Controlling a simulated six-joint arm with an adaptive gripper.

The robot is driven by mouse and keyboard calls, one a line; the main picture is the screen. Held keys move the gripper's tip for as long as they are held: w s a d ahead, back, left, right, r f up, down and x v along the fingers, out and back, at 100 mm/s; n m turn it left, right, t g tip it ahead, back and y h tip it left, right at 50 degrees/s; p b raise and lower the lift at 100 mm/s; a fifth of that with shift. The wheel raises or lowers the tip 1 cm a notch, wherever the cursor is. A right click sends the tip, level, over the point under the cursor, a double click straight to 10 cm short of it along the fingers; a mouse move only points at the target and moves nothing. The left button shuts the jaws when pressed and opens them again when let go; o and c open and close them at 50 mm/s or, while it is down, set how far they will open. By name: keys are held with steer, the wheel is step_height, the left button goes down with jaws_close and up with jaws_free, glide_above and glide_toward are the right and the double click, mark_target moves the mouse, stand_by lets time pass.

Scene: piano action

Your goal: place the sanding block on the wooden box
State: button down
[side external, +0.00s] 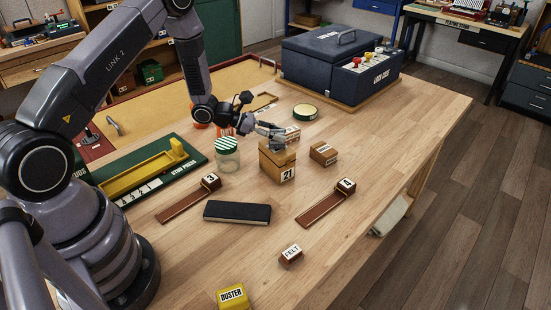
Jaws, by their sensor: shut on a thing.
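The wooden box (274,167) is a light brown block marked "21", standing near the middle of the bench. My gripper (275,134) is above and just behind its top in this view. It is shut on what appears to be the sanding block (293,134), a small brown block with a pale label too small to read. The fingers hide part of this block. I cannot tell whether the block touches the box.
A labelled brown block (323,153) stands right of the box, with a striped-lid jar (228,155) to the left. A dark long block (237,212), two key-like pieces (188,200) (326,204), and a felt block (291,254) lie in front. A dark case (338,65) stands behind.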

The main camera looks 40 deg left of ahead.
steer(key=shift+f, duration=0.15)
steer(key=c, duration=0.9)
jaws_free()
steer(key=shift+o, duration=0.2)
